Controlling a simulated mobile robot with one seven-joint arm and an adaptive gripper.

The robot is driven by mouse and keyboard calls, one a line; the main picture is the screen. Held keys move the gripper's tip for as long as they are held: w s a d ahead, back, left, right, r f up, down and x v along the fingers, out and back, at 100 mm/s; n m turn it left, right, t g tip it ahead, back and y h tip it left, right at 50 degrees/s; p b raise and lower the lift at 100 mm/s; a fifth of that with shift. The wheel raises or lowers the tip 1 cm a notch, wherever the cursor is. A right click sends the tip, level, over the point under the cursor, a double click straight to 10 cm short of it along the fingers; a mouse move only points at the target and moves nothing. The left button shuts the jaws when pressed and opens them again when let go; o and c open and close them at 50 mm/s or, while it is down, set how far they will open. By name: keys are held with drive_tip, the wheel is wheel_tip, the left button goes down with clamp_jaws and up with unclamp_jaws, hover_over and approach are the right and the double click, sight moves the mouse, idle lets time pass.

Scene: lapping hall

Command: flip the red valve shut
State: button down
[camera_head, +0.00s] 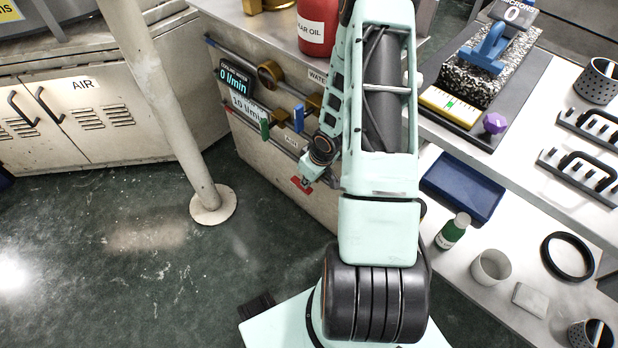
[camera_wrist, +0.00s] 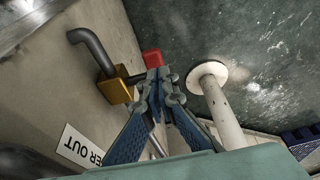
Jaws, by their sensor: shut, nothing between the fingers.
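The red valve handle (camera_head: 301,185) shows low on the side of the beige cabinet in the head view. In the wrist view the red handle (camera_wrist: 152,58) is just beyond my fingertips, at the end of a dark stem from a brass valve body (camera_wrist: 115,91) on a bent grey pipe (camera_wrist: 91,48). My gripper (camera_wrist: 160,80) is shut with nothing between its fingers. The fingertips overlap the lower edge of the red handle; I cannot tell whether they touch. In the head view my gripper (camera_head: 308,178) is right by the handle, partly hidden by my arm.
A green lever (camera_head: 265,129) and a blue lever (camera_head: 298,118) are higher on the same cabinet (camera_head: 325,205). A flow display (camera_head: 233,77) reads 0 l/min. A pale post (camera_head: 170,105) stands on the floor to the left. A lapping table (camera_head: 470,150) is at the right.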

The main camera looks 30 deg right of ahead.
drive_tip(key=shift+f, duration=0.9)
drive_tip(key=shift+s+d+f+b, duration=0.1)
drive_tip(key=shift+s+f+b, duration=0.15)
drive_tip(key=shift+b, duration=0.1)
